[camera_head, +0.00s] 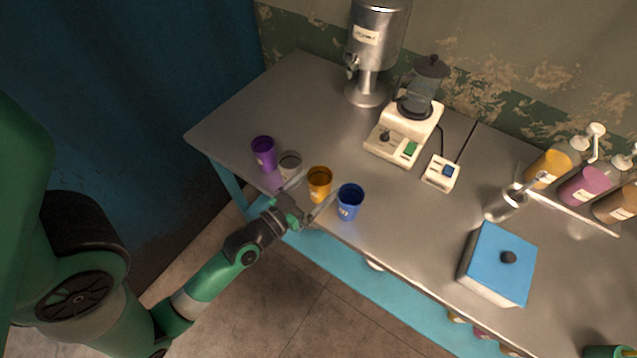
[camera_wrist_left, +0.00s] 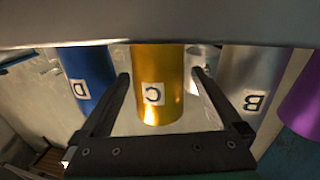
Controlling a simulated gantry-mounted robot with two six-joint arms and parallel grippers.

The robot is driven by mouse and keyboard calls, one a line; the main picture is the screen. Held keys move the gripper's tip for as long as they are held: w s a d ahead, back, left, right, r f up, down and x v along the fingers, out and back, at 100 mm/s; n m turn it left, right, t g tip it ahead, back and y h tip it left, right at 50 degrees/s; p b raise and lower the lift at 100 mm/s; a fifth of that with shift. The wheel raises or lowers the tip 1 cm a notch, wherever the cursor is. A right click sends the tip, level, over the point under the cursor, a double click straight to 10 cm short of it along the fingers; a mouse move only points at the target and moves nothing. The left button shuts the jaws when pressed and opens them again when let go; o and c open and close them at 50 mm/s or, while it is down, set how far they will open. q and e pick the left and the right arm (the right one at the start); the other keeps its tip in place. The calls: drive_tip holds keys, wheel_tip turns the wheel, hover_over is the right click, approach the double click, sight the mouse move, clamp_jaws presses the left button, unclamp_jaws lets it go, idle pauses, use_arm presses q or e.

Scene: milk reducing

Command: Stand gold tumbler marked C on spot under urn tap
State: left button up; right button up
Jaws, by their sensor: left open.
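The gold tumbler (camera_head: 319,182) stands upright near the table's front edge, between a silver tumbler and a blue tumbler. In the left wrist view the gold tumbler (camera_wrist_left: 158,80) shows its C label, with the picture upside down. My left gripper (camera_head: 318,187) is open, with its fingers toward either side of the gold tumbler; whether they touch it I cannot tell. The urn (camera_head: 378,40) stands at the back of the table, with its tap (camera_head: 352,66) on its left side. I cannot make out a marked spot below the tap. My right gripper is not in view.
The blue tumbler (camera_head: 349,203) marked D, silver tumbler (camera_head: 290,165) marked B and purple tumbler (camera_head: 264,152) stand close by. A cream blender machine (camera_head: 402,135) stands right of the urn. The table (camera_head: 290,95) is clear between tumblers and urn. A blue-lidded box (camera_head: 500,262) is at right.

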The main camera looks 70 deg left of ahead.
use_arm(q)
drive_tip(key=shift+r, duration=0.15)
drive_tip(key=b+v, duration=0.6)
drive_tip(key=v, duration=0.5)
drive_tip(key=shift+s, duration=0.35)
drive_tip(key=shift+c, duration=0.9)
